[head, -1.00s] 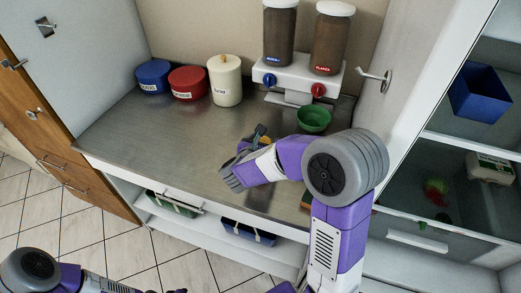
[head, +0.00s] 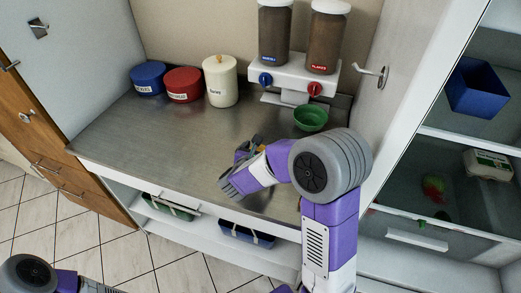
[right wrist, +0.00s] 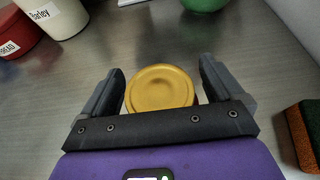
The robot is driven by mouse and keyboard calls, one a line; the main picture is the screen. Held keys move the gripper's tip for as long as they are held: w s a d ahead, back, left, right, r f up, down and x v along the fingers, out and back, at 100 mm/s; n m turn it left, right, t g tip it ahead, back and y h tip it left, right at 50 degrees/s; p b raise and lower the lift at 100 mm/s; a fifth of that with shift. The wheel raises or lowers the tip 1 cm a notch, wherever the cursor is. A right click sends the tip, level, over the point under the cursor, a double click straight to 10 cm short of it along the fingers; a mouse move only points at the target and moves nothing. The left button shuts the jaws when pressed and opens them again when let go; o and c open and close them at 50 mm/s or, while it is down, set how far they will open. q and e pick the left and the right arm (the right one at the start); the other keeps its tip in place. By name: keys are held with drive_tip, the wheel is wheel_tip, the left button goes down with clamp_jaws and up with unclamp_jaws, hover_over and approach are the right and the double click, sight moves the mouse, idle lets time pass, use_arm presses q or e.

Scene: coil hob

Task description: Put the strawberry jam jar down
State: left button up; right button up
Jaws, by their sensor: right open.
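A jar with a round yellow lid (right wrist: 160,87) stands on the metal counter, seen from above in the right wrist view. Its label is hidden, so I cannot read what it holds. My right gripper (right wrist: 160,88) is open, with one finger on each side of the jar. Narrow gaps show between the lid and the fingers.
Blue (head: 148,79), red (head: 183,85) and cream (head: 221,82) canisters stand at the back left. A green bowl (head: 310,118) sits below the dispenser (head: 292,76). A sponge (right wrist: 303,135) lies right of the gripper. The counter's left half (head: 140,130) is clear.

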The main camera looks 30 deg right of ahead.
drive_tip(key=shift+a+r, duration=0.15)
drive_tip(key=shift+r, duration=0.15)
drive_tip(key=p+v, duration=0.2)
drive_tip(key=v, duration=0.9)
drive_tip(key=shift+s+a, duration=0.2)
drive_tip(key=shift+s, duration=0.15)
